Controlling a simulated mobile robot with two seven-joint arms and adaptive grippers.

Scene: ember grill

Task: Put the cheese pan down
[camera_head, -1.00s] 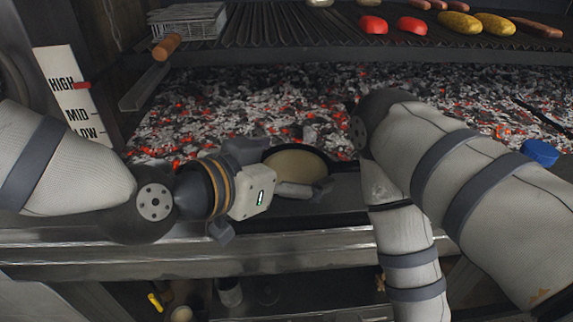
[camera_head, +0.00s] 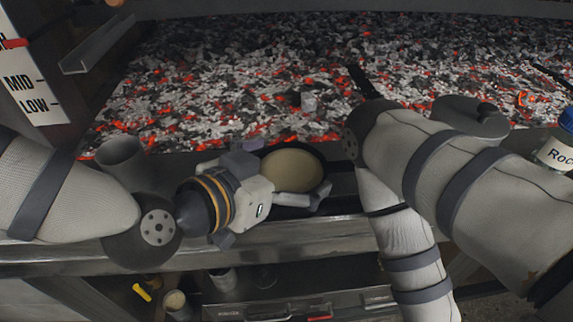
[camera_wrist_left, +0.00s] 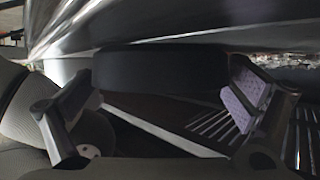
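The cheese pan (camera_head: 292,168) is a small round black pan with a flat pale yellow filling. In the head view it sits level at the dark ledge in front of the embers. My left gripper (camera_head: 288,172) reaches it from the left, with its fingers spread at either side of the pan. In the left wrist view the pan's dark side (camera_wrist_left: 160,70) shows between the two purple-padded fingers (camera_wrist_left: 165,100), whose pads are largely uncovered. Exact contact under the pan is hidden. My right arm crosses the right side, but its gripper is out of view.
Glowing embers (camera_head: 230,75) fill the bed behind the ledge. A grey metal cup (camera_head: 120,155) stands left of my gripper. A round dark object (camera_head: 470,117) and a blue-capped jar (camera_head: 556,152) are at right. A lower shelf holds small cups (camera_head: 222,279) and a yellow-handled item (camera_head: 142,292).

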